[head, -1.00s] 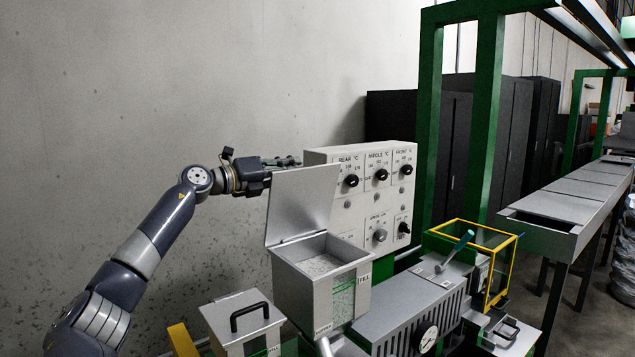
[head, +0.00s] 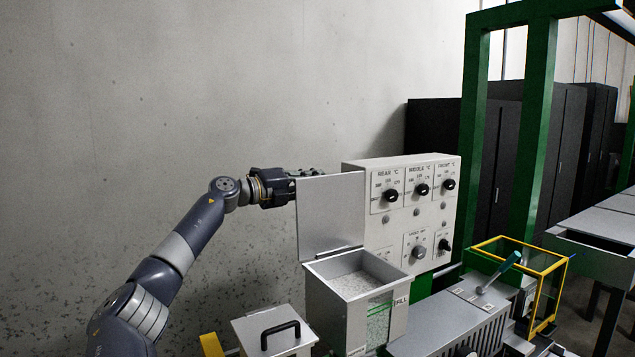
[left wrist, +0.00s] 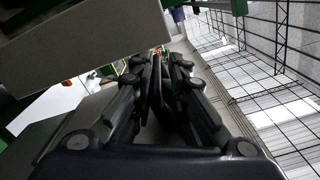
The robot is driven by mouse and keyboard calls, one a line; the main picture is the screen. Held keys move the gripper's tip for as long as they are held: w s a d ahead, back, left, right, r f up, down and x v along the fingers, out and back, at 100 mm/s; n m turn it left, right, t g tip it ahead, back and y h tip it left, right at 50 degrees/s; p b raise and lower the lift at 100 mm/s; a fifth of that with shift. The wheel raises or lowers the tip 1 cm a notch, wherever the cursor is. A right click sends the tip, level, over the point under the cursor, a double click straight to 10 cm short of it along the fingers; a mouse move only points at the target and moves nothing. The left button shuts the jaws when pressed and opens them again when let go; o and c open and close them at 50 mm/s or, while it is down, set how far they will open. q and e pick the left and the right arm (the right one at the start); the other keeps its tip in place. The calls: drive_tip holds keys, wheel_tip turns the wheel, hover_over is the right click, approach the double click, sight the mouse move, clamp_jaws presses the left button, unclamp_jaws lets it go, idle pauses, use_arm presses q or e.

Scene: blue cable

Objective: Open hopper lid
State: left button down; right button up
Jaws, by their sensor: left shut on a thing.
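The hopper (head: 352,306) is a grey metal box marked FILL, open at the top, with pale pellets (head: 355,285) inside. Its flat grey lid (head: 331,217) stands up from the rear left edge, roughly upright. My left gripper (head: 306,173) is at the far side of the lid, by its top edge, partly hidden by it. In the left wrist view its fingers (left wrist: 158,88) are closed together around something dark, likely a handle on the lid; a grey panel (left wrist: 90,45) is close beside them. My right gripper is not in view.
A control panel (head: 430,210) with black knobs stands just right of the lid. A smaller box with a black-handled lid (head: 270,330) is at the front left. A yellow-framed guard (head: 545,290) and green posts (head: 530,130) are to the right. The wall side is clear.

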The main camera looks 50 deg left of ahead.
use_arm(q)
drive_tip(key=shift+a+f, duration=0.15)
drive_tip(key=shift+f, duration=0.25)
drive_tip(key=c, duration=1.7)
unclamp_jaws()
drive_tip(key=shift+f, duration=0.25)
drive_tip(key=shift+s+a+f, duration=0.2)
drive_tip(key=shift+s+a, duration=0.1)
drive_tip(key=shift+s, duration=0.05)
drive_tip(key=shift+s+d+r, duration=0.1)
drive_tip(key=shift+s+r, duration=0.1)
drive_tip(key=shift+s, duration=0.35)
drive_tip(key=shift+s+d+r, duration=0.1)
drive_tip(key=shift+s+r, duration=0.1)
drive_tip(key=shift+s, duration=0.35)
approach(305, 187)
drive_tip(key=w+a, duration=0.3)
drive_tip(key=shift+w+a+f, duration=0.25)
drive_tip(key=shift+w+a, duration=0.1)
drive_tip(key=shift+r, duration=0.15)
